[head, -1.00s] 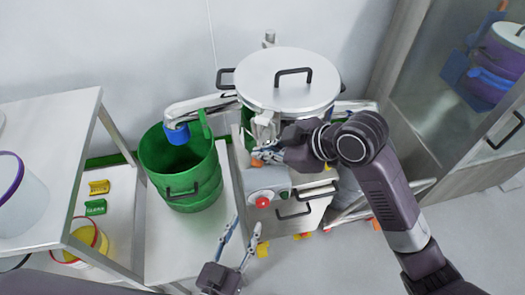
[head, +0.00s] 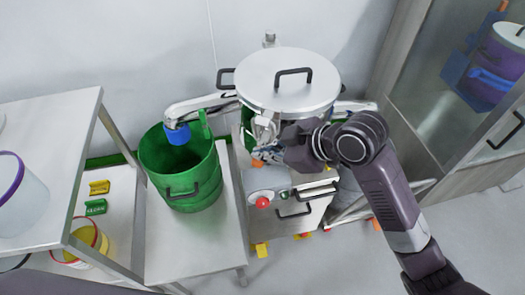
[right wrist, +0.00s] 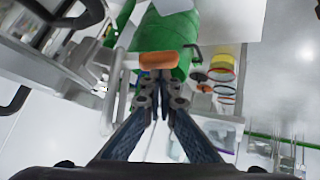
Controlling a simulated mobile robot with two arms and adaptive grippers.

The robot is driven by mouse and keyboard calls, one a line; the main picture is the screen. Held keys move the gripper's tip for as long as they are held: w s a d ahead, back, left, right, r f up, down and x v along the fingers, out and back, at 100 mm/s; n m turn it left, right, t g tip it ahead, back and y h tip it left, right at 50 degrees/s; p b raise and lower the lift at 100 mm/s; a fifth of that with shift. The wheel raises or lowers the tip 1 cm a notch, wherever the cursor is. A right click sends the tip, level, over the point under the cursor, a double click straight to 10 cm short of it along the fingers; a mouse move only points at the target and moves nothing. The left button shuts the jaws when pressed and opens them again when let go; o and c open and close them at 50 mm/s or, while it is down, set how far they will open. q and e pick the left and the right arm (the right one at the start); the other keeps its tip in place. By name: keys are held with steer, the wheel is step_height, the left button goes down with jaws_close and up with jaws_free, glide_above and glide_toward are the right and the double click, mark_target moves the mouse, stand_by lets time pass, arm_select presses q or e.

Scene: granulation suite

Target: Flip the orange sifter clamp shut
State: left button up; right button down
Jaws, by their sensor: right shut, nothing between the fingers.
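The sifter is a steel drum with a flat lid (head: 262,82) and black handles, in the middle of the head view. The orange clamp (right wrist: 160,59) shows in the right wrist view as a short orange bar, straight ahead of my fingertips. I cannot tell whether they touch it. In the head view my right gripper hides most or all of the clamp. My right gripper (head: 266,155) is shut and empty at the sifter's front, below the lid; its closed fingers show in the right wrist view (right wrist: 160,82). My left gripper is not in view.
A green bucket (head: 157,160) stands on a low white table (head: 165,245) left of the sifter, under a spout with a blue end (head: 178,134). A red button (head: 262,202) sits on the machine's front. A glass cabinet (head: 425,75) stands at right.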

mark_target(263, 164)
steer(key=shift+s+f, duration=0.1)
steer(key=shift+f, duration=0.1)
steer(key=shift+f+n+t, duration=0.25)
steer(key=shift+n+t, duration=0.05)
steer(key=shift+t, duration=0.2)
steer(key=shift+f, duration=0.65)
steer(key=shift+f+n+t, duration=0.4)
steer(key=shift+f+t, duration=0.2)
steer(key=shift+t, duration=0.1)
steer(key=shift+f, duration=0.55)
steer(key=shift+w+d+f+n+t, duration=0.1)
steer(key=shift+w+f+n+t, duration=0.25)
steer(key=shift+t, duration=0.25)
steer(key=shift+w+d+f+n+t, duration=0.1)
steer(key=shift+w+f+n+t, duration=0.1)
steer(key=shift+f+n+t, duration=0.3)
steer(key=shift+w+f, duration=0.15)
steer(key=shift+w, duration=0.2)
